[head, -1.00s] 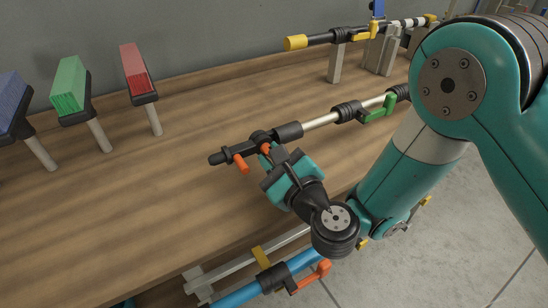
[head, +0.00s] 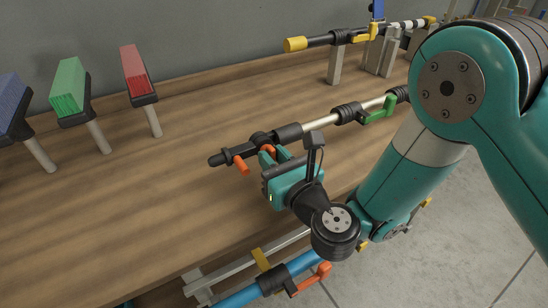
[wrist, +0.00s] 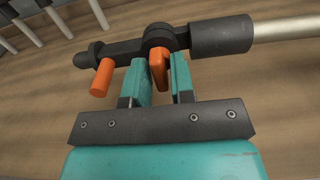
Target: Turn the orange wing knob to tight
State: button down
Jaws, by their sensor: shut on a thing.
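The orange wing knob (wrist: 158,68) sits on a round black collar of a black fitting (wrist: 205,36). In the wrist view it stands between the two teal fingers of my gripper (wrist: 159,75), which is shut on it. In the head view only a small part of the knob (head: 269,149) shows above the fingers of my gripper (head: 275,156). A second orange piece, a round peg (wrist: 103,77), sticks out of the black arm of the fitting, left of my gripper and apart from it.
A metal tube (head: 322,121) runs from the fitting to a green lever (head: 379,112). Blue, green (head: 71,90) and red (head: 134,72) brushes stand at the back left. A blue pipe (head: 240,297) with an orange lever (head: 316,278) lies below the bench edge.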

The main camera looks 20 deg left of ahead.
dwell(0.4)
jog(key=c, duration=1.2)
grip_release()
jog(key=shift+o, duration=0.2)
